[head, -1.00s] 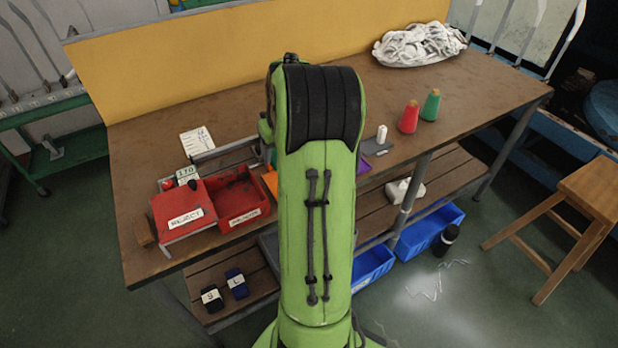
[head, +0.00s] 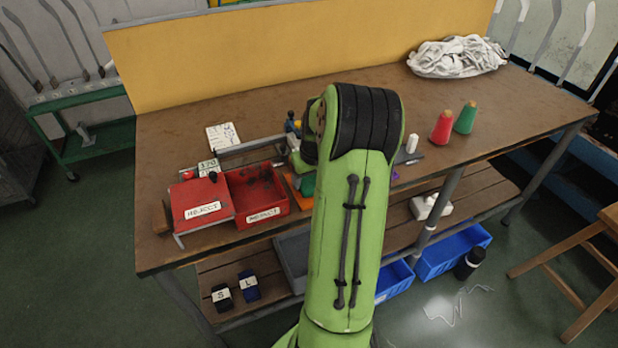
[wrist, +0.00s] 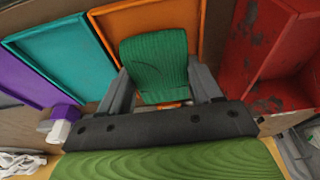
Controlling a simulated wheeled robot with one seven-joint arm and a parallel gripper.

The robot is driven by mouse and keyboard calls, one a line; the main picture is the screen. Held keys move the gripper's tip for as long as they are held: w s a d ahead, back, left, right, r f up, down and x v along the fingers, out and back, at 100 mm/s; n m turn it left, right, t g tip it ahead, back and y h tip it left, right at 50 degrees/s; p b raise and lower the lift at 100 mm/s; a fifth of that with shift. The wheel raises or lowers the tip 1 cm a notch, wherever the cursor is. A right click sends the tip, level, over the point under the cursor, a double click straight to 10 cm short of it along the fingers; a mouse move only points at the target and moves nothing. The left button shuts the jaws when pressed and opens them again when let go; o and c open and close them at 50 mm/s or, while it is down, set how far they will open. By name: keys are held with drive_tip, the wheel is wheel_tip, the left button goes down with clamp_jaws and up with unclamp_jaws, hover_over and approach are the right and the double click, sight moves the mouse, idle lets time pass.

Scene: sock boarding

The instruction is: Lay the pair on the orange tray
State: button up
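The green ribbed sock pair (wrist: 155,62) is between the two grey fingers of my gripper (wrist: 162,88) in the wrist view. The fingers close on it from both sides. The orange tray (wrist: 165,18) lies behind and below the pair in that view, and the pair covers part of it. The gap between pair and tray is hard to judge. In the head view, only a sliver of the orange tray (head: 290,184) shows beside my arm, which hides my gripper.
In the wrist view, a teal tray (wrist: 62,52) and a purple tray (wrist: 22,85) lie left of the orange one. A red bin (wrist: 285,50) stands close at right. In the head view, red and green cones (head: 441,128) and a white heap (head: 458,57) stand farther right.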

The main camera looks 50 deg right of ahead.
drive_tip(key=o, duration=0.4)
drive_tip(key=p+v, duration=0.4)
drive_tip(key=v, duration=0.8)
drive_tip(key=w+a+r+n, duration=0.25)
drive_tip(key=a+r, duration=0.25)
drive_tip(key=a, duration=0.6)
drive_tip(key=s+a+r+n+t, duration=0.1)
drive_tip(key=s+a+n, duration=0.1)
drive_tip(key=s+a, duration=0.4)
drive_tip(key=s+a+r+n+t+y, duration=0.1)
drive_tip(key=s+a, duration=0.5)
drive_tip(key=a, duration=1)
drive_tip(key=shift+r+n+t+y, duration=0.25)
drive_tip(key=shift+n+t+y, duration=0.05)
drive_tip(key=shift+n+t, duration=0.1)
